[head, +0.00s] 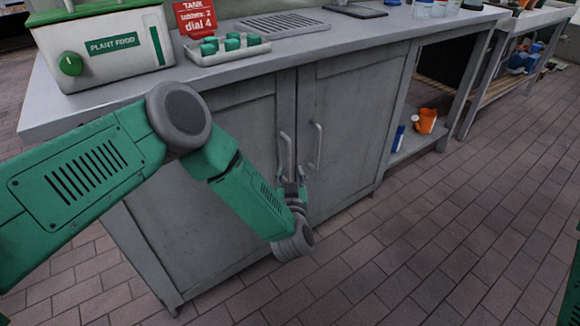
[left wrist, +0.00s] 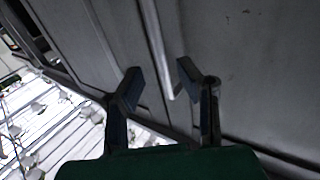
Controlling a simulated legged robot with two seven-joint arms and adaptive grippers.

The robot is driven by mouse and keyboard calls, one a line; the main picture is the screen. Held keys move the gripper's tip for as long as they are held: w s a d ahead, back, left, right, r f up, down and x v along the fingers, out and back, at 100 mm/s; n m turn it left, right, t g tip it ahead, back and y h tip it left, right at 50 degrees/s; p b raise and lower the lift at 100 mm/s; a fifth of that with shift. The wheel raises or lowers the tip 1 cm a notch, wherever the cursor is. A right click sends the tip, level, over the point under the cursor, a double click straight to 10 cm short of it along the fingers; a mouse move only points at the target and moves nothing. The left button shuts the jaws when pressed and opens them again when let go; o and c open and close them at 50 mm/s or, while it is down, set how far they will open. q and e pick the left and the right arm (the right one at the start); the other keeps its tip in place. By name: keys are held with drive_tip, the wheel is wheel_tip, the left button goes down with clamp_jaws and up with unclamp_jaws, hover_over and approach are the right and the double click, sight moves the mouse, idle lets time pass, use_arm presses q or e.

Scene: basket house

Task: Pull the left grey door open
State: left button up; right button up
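The left grey door (head: 225,150) is shut, flush with the cabinet front. Its pale vertical bar handle (head: 286,150) is near the door's right edge. The right grey door (head: 350,110), with its own handle (head: 316,145), is also shut. My left gripper (head: 290,175) is at the lower end of the left door's handle, fingers spread. In the left wrist view, the open fingers (left wrist: 158,70) stand on either side of a handle bar (left wrist: 153,35), with a gap to each. Whether they touch it cannot be told. My right gripper is not in view.
The grey worktop (head: 340,35) above the doors holds a plant food box (head: 105,50), a red sign (head: 195,18) and a tray of green cups (head: 230,50). An open shelf to the right holds an orange container (head: 427,120). The brick floor (head: 400,240) before the doors is clear.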

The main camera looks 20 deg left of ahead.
sight(289, 163)
use_arm(q)
drive_tip(key=b+x, duration=0.1)
drive_tip(key=x, duration=0.3)
drive_tip(key=shift+w+f, duration=0.1)
drive_tip(key=shift+w+a+b, duration=0.3)
drive_tip(key=shift+w+a, duration=0.05)
drive_tip(key=shift+w, duration=0.15)
clamp_jaws()
